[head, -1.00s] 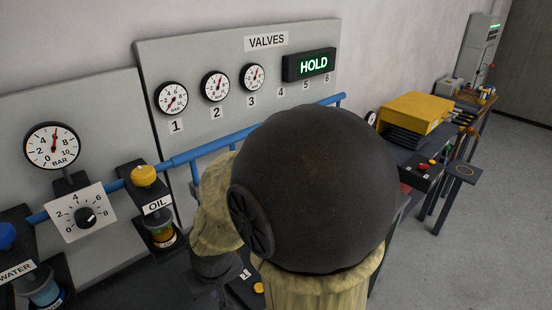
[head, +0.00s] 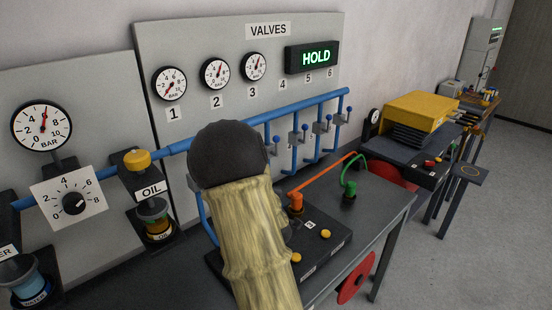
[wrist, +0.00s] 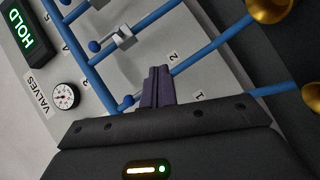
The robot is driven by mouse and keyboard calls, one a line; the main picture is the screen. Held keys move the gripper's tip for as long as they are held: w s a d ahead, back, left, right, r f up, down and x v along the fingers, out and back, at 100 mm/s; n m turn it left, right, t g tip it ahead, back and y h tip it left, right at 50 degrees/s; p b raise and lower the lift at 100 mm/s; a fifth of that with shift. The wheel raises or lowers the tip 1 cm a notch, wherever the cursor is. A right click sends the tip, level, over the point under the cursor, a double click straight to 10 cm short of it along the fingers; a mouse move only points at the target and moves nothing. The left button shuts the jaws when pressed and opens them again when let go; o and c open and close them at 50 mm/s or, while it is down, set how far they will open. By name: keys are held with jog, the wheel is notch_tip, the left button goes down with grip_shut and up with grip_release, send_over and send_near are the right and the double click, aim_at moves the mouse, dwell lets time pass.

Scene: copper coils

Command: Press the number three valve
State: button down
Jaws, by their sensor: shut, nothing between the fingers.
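Two rounded brass-yellow parts (wrist: 271,8) stand at the right edge, apart from the fingers. My gripper is hidden in the head view.
The VALVES panel (head: 220,35) carries several gauges and a green HOLD display (head: 316,58). Blue pipes with small taps (head: 294,137) run behind the bench. An oil unit (head: 152,190) stands left.

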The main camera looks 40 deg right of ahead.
jog(key=d+r+n+t+b, duration=0.2)
jog(key=d+n+t, duration=0.3)
jog(key=n, duration=0.5)
jog(key=shift+s+d+r+n+t+b, duration=0.25)
jog(key=shift+d+n+t+b, duration=0.15)
jog(key=shift+t, duration=0.2)
jog(key=p, duration=0.3)
send_near(276, 150)
jog(key=w+a+r, duration=0.2)
jog(key=w+r, duration=0.1)
jog(key=w, duration=0.2)
jog(key=shift+w+d+r+p, duration=0.15)
jog(key=shift+d+r+p, duration=0.05)
jog(key=shift+d, duration=0.3)
jog(key=shift+w+d+r+p, duration=0.15)
jog(key=shift+d+r+p, duration=0.1)
jog(key=shift+d, duration=0.25)
jog(key=shift+w+d+r+p, duration=0.15)
jog(key=shift+w+d+p, duration=0.05)
jog(key=shift+d, duration=0.3)
jog(key=shift+w, duration=0.1)
jog(key=shift+w+a, duration=0.2)
